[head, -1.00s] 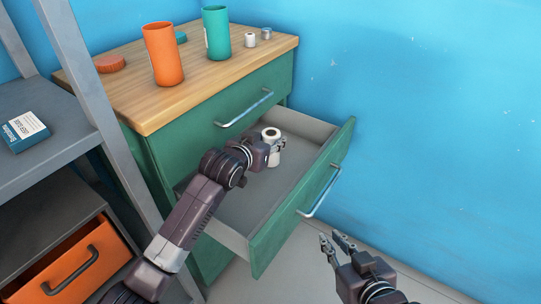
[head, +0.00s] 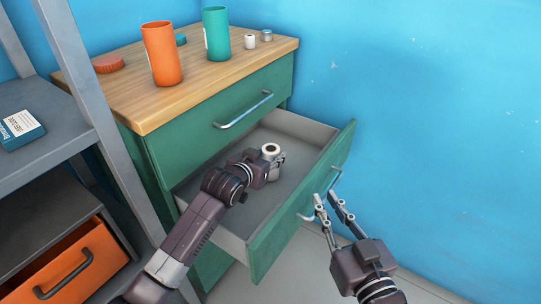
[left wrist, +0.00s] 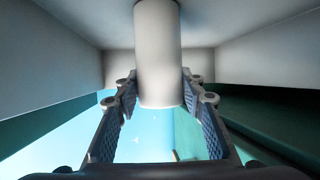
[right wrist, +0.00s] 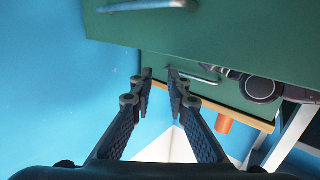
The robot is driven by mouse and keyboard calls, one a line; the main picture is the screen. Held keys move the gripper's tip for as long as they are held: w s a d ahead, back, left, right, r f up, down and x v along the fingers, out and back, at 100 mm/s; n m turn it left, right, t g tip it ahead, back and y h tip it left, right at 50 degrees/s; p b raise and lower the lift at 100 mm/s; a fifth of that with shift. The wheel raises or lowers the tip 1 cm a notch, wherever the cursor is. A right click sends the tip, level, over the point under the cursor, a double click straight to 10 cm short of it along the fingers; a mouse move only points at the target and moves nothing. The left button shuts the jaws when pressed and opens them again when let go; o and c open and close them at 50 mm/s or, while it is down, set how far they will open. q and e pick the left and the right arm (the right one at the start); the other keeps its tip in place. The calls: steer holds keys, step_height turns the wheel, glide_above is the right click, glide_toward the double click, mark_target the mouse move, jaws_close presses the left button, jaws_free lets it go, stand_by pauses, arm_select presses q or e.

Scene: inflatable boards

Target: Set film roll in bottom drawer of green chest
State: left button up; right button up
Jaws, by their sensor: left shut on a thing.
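The film roll, a white cylinder with a dark hole in its top (head: 270,149), is upright in my left gripper (head: 276,161). In the left wrist view the roll (left wrist: 158,55) stands between the two fingers. The gripper holds it inside the open lower drawer (head: 215,205) of the green chest (head: 175,150); I cannot tell if the roll touches the drawer floor. My right gripper (head: 332,203) is open and empty, at the drawer's front handle (head: 308,215). In the right wrist view that handle (right wrist: 150,4) is at the top, beyond the fingers (right wrist: 160,78).
The closed upper drawer has a metal handle (head: 243,110). On the wooden top are an orange container (head: 162,55), a teal container (head: 216,35) and small items. A grey shelf (head: 65,135) with an orange drawer (head: 70,265) stands left. The blue wall (head: 430,120) is right.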

arm_select(q)
steer(key=o, duration=1.3)
steer(key=shift+f, duration=0.1)
arm_select(e)
steer(key=shift+f, duration=0.1)
arm_select(q)
steer(key=shift+r, duration=0.2)
steer(key=p+v, duration=0.2)
steer(key=v, duration=0.3)
steer(key=shift+s+a, duration=0.15)
steer(key=shift+s, duration=0.05)
steer(key=p+v, duration=0.2)
steer(key=v, duration=0.4)
steer(key=shift+s+a, duration=0.15)
steer(key=shift+s, duration=0.05)
arm_select(e)
steer(key=s+d+f+g+h, duration=0.1)
steer(key=s+d+f+g, duration=0.1)
steer(key=s+f+g, duration=0.3)
steer(key=s+d+f+g+h, duration=0.2)
steer(key=s+f+g, duration=0.3)
steer(key=f, duration=0.6)
steer(key=s+d, duration=0.1)
steer(key=s, duration=0.1)
steer(key=shift+s+d+f, duration=0.2)
steer(key=shift+s+f, duration=0.1)
